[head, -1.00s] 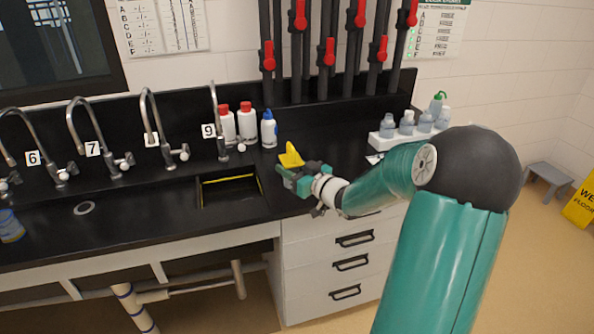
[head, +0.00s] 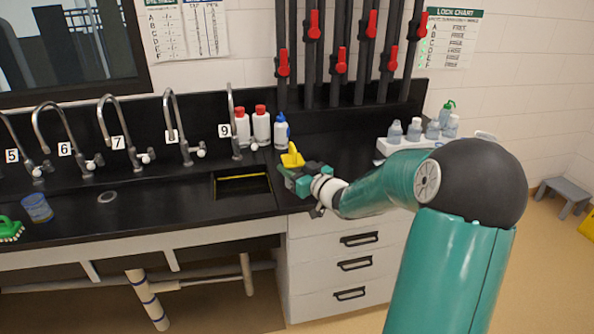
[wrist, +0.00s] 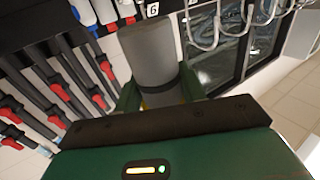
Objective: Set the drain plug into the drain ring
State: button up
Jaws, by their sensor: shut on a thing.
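My gripper (head: 300,180) is at the right of the picture's middle, above the counter near the dark sink opening. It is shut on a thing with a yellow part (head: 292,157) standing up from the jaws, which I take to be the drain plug. In the wrist view a grey cylinder (wrist: 152,55) with a dark band shows between the fingers, with a little yellow near its base. The fingers hide the rest. The drain ring (head: 107,197) is a small grey ring in the black counter, well to the left of my gripper.
A dark rectangular sink opening (head: 242,187) lies between the ring and my gripper. Several numbered taps (head: 117,140) line the back. A blue cup (head: 37,208) and a green brush (head: 10,229) are at the left. White bottles (head: 261,125) stand behind my gripper.

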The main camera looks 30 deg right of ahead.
jog(key=shift+s+a+r, duration=0.25)
jog(key=shift+s+r, duration=0.25)
jog(key=shift+s, duration=0.1)
jog(key=shift+a, duration=0.1)
jog(key=shift+w+f, duration=0.25)
jog(key=shift+w, duration=0.1)
jog(key=shift+s, duration=0.15)
jog(key=a+f, duration=1.1)
jog(key=f, duration=0.5)
jog(key=s+a+f+m+h, duration=0.1)
jog(key=s+a+f, duration=0.2)
jog(key=a+f, duration=0.2)
jog(key=s+a+f+m+h, duration=0.1)
jog(key=a+f, duration=0.4)
jog(key=f, duration=0.5)
jog(key=shift+s+h, duration=0.7)
jog(key=shift+s, duration=0.35)
jog(key=shift+d+r, duration=0.1)
jog(key=shift+r, duration=0.05)
